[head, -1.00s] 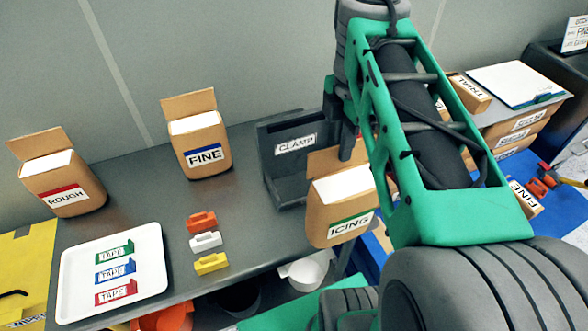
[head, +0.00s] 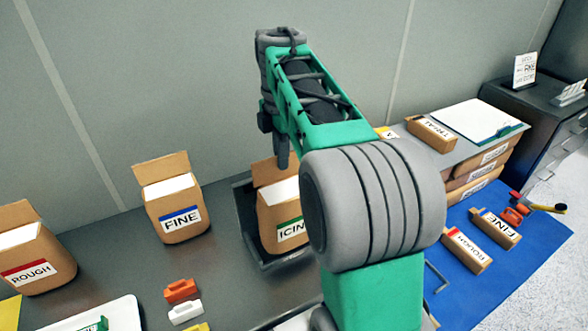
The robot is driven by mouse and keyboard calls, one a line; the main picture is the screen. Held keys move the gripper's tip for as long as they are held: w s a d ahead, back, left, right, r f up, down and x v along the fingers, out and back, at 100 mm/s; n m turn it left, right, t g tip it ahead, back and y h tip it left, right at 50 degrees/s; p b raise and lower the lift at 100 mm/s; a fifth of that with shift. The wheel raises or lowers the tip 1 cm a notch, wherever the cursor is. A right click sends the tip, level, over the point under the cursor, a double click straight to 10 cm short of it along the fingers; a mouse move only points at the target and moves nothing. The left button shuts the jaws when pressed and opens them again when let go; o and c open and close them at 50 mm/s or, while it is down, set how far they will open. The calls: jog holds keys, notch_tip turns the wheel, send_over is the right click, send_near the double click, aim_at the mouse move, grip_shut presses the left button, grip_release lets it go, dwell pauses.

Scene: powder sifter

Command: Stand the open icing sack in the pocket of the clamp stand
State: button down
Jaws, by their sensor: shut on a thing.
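The open icing sack (head: 275,222) is a tan paper bag with a white top, a raised back flap and a green-striped label, partly cut off by my arm. It stands upright at the dark grey clamp stand (head: 243,215), whose left wall and front lower edge show around it. I cannot tell whether its base rests on the pocket floor or hangs just above it. My gripper (head: 281,158) is at the sack's upper back flap, shut on it. One dark finger shows; the rest of the gripper and the sack's right side are hidden.
The FINE sack (head: 178,222) stands just left of the clamp stand, with the ROUGH sack (head: 35,265) farther left. Orange (head: 181,291) and white (head: 186,313) clips lie in front. A blue mat (head: 500,275) with small boxes is at right; a clipboard (head: 470,120) lies behind it.

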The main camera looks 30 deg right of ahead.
jog(key=w+f, duration=0.1)
jog(key=f, duration=0.1)
jog(key=w+f+p, duration=0.1)
jog(key=w+f, duration=0.3)
jog(key=shift+f+p, duration=0.35)
jog(key=shift+p, duration=0.05)
dwell(0.4)
jog(key=shift+f, duration=0.15)
jog(key=c, duration=1.6)
grip_release()
jog(key=shift+f, duration=0.1)
